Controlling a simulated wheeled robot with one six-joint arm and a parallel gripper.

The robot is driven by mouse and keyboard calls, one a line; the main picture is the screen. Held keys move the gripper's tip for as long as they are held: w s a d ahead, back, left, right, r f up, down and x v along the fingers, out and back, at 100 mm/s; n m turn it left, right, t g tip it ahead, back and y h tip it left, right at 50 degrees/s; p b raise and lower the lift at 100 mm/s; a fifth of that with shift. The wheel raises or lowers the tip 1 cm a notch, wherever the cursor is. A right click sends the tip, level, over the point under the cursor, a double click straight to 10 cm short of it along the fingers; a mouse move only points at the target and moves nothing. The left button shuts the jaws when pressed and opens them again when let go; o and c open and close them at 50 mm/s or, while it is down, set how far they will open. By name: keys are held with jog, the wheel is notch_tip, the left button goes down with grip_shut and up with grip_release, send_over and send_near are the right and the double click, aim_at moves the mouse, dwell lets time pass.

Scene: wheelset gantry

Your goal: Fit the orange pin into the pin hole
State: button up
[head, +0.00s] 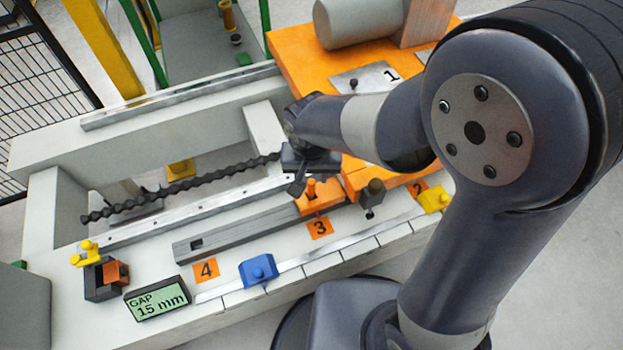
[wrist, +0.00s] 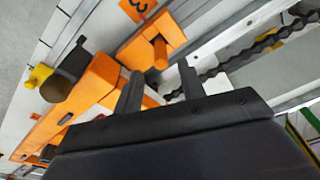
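The orange pin (head: 311,187) stands upright in an orange block (head: 326,199) beside the sign 3. In the wrist view the pin (wrist: 160,52) shows just beyond my fingertips, between their lines, on the orange block (wrist: 140,46). My gripper (head: 298,184) is just above and left of the pin in the head view. In the wrist view my gripper (wrist: 158,80) has its two fingers apart with nothing between them. A dark square opening (head: 196,243) shows in the grey bar near the sign 4; I cannot tell if it is the pin hole.
A black knob (head: 374,192) stands right of the orange block. A blue block (head: 258,270), a gap display reading 15 mm (head: 157,299) and yellow parts (head: 434,199) sit along the front. A dark twisted bar (head: 180,187) runs behind the grey bar (head: 245,227).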

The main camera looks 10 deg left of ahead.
aim_at(312, 189)
jog(key=r, duration=0.4)
jog(key=shift+s+p, duration=0.25)
jog(key=shift+p, duration=0.05)
jog(key=shift+f, duration=0.1)
jog(key=f+b, duration=0.1)
jog(key=f, duration=0.3)
jog(key=w+f+b, duration=0.1)
jog(key=f, duration=0.3)
jog(key=f+b, duration=0.1)
jog(key=f, duration=0.3)
jog(key=shift+w+a+f, duration=0.1)
jog(key=shift+w, duration=0.25)
